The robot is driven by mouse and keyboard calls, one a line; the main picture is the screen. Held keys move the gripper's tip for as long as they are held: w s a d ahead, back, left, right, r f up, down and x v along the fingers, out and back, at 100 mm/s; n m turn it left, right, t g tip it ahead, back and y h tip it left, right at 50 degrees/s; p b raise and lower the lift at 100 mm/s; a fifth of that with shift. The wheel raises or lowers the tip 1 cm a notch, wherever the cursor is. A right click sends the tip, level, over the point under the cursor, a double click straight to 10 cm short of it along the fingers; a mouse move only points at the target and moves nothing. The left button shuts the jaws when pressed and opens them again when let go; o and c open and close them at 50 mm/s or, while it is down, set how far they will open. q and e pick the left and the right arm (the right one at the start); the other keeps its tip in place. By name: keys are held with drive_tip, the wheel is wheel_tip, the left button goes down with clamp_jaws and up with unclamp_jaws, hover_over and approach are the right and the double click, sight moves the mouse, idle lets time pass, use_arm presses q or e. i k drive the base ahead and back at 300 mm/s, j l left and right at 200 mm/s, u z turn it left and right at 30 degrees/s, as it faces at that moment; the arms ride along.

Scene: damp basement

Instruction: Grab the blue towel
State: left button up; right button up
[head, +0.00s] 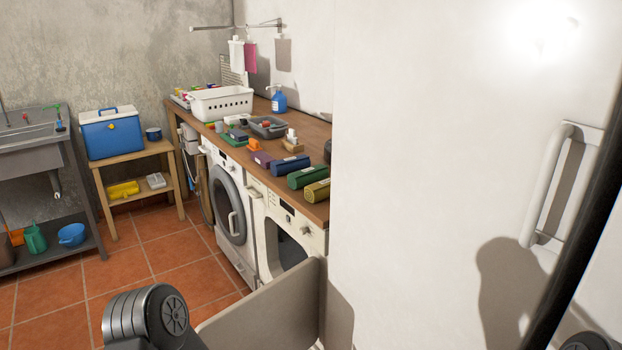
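The blue towel (290,165) is a dark blue roll near the front edge of the wooden counter (318,136), above the washing machines. It lies between a purple roll (262,159) and a dark green roll (307,176). An olive roll (317,190) lies nearer to me. The blue towel's visible side is clear, and nothing holds it. Neither of my grippers shows in the head view. Only dark parts of my arms show at the bottom edge.
Two white front-loading machines stand under the counter; the nearer machine (297,236) has an open drum. A beige panel (265,308) stands in front of it. The red tiled floor (150,258) is clear at left.

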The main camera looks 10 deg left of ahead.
sight(282, 166)
drive_tip(key=i+j+u, duration=0.1)
drive_tip(key=j+u, duration=0.3)
drive_tip(key=i+j+u, duration=0.2)
drive_tip(key=j+u, duration=0.15)
drive_tip(key=i+j+u, duration=0.2)
drive_tip(key=j+u, duration=0.2)
drive_tip(key=i+j+u, duration=0.2)
drive_tip(key=u, duration=0.15)
drive_tip(key=i+j+u, duration=0.45)
drive_tip(key=i+u, duration=0.25)
drive_tip(key=i, duration=0.2)
drive_tip(key=i+l+z, duration=0.1)
drive_tip(key=i+z, duration=0.5)
drive_tip(key=z, duration=0.2)
drive_tip(key=i+j+z, duration=0.15)
drive_tip(key=i+z, duration=0.25)
drive_tip(key=i+l+z, duration=0.25)
drive_tip(key=z, duration=0.2)
drive_tip(key=i+l+z, duration=0.15)
drive_tip(key=i+z, duration=0.15)
drive_tip(key=z, duration=0.2)
drive_tip(key=i+z, duration=0.3)
drive_tip(key=z, duration=0.15)
drive_tip(key=i+z, duration=0.3)
drive_tip(key=z, duration=0.15)
drive_tip(key=i+j+z, duration=0.2)
drive_tip(key=z, duration=0.25)
drive_tip(key=i+j+z, duration=0.2)
drive_tip(key=i+l, duration=0.05)
drive_tip(key=l, duration=0.05)
